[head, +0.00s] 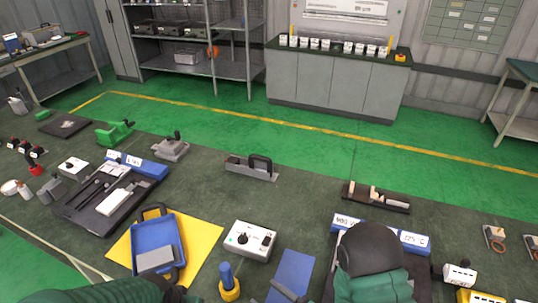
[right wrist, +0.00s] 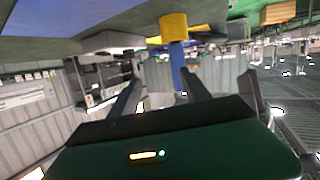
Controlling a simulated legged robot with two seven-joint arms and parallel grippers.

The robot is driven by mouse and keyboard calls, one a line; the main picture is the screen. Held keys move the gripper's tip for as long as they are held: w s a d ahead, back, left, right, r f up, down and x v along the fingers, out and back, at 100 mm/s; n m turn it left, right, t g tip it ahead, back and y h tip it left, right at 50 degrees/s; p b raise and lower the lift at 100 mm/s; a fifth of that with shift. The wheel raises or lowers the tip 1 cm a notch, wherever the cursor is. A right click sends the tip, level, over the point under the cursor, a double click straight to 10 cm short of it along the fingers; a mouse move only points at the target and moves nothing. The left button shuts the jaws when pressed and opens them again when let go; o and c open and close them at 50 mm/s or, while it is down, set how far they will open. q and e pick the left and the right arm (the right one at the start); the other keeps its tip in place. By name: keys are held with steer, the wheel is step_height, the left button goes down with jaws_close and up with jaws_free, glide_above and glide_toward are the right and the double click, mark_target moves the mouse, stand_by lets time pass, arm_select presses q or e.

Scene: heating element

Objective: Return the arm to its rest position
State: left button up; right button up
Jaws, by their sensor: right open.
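My right arm enters the head view at the bottom right, its dark joint over the bench. My right gripper (head: 284,291) shows only in part there, low over a blue sheet (head: 293,268). In the right wrist view its two fingers (right wrist: 161,92) are spread, with nothing held. A blue post with a yellow base (head: 228,282) stands left of this gripper; it also shows beyond the fingers in the wrist view (right wrist: 174,28), apart from them. My left arm is at the bottom left, and its dark end (head: 178,294) is mostly cut off by the frame.
A blue tray (head: 178,232) with a grey block lies on a yellow sheet (head: 207,232). A white control box (head: 250,240) stands right of it. A black-handled grey tool (head: 252,168) and a dark rack (head: 375,198) lie farther back. The bench middle has clear room.

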steer(key=w+d+f+m+g+h, duration=0.1)
steer(key=w+d+m+h, duration=0.1)
steer(key=w+d+h, duration=0.45)
steer(key=s+d+r+m+g+h, duration=0.1)
steer(key=s+d, duration=0.1)
steer(key=d, duration=0.2)
steer(key=s+d+r+m+g+h, duration=0.1)
steer(key=s+d+m+g, duration=0.1)
steer(key=d, duration=0.2)
steer(key=s+d+m+g+h, duration=0.1)
steer(key=s+d+m+h, duration=0.1)
steer(key=d, duration=0.2)
steer(key=shift+s+d+r, duration=0.1)
steer(key=shift+s+r, duration=0.25)
steer(key=shift+r, duration=0.05)
steer(key=s+d+r+m+g, duration=0.1)
steer(key=s+r+m+g, duration=0.1)
steer(key=s, duration=0.4)
steer(key=shift+s+d+r+m+g, duration=0.25)
steer(key=shift+r+m+g, duration=0.15)
steer(key=shift+g, duration=0.2)
